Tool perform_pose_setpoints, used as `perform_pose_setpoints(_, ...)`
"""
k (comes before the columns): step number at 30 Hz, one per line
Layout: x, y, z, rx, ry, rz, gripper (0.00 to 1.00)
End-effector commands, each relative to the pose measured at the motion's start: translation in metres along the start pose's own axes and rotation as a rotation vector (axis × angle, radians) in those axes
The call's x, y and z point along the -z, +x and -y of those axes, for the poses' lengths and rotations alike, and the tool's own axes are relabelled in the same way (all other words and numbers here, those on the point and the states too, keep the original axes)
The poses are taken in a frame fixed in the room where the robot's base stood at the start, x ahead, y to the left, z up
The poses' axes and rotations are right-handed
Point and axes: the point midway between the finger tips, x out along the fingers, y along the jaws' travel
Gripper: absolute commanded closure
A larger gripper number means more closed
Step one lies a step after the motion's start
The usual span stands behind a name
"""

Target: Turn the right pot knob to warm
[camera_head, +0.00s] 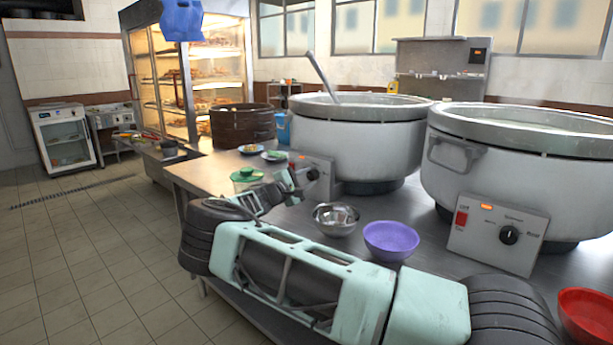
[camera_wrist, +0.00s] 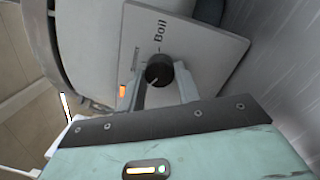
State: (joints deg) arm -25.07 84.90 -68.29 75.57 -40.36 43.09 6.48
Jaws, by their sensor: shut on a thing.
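Two big white stockpots stand on the steel counter, the left pot (camera_head: 350,145) and the right pot (camera_head: 480,165). The right pot's black knob (camera_head: 509,235) sits on its tilted panel, with nothing touching it. The left pot's knob (camera_head: 313,174) is on a similar panel, where my arm reaches. My gripper (camera_head: 297,182) is at this left panel. In the wrist view my gripper (camera_wrist: 160,77) is shut on a black knob (camera_wrist: 158,68), one finger on each side. "Boil" is printed beside that knob, and an orange light glows on the panel. The knob's pointer setting is unclear.
A metal bowl (camera_head: 336,219), a purple bowl (camera_head: 391,240) and a red bowl (camera_head: 588,315) stand near my arm on the counter (camera_head: 205,172). The tiled floor at left is clear.

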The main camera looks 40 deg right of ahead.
Motion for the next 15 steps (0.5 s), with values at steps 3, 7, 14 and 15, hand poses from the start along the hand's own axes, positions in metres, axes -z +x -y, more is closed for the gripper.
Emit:
perform_pose_setpoints(3, -0.0007, 0.0, 0.0, -0.003, -0.062, -0.002, 0.9)
perform_pose_setpoints(7, -0.0005, -0.0002, 0.0007, -0.006, -0.109, -0.004, 0.9)
perform_pose_setpoints(14, -0.0001, -0.0003, 0.0014, -0.009, -0.15, -0.007, 0.9)
perform_pose_setpoints(15, -0.0001, -0.0003, 0.0014, -0.009, -0.153, -0.007, 0.9)
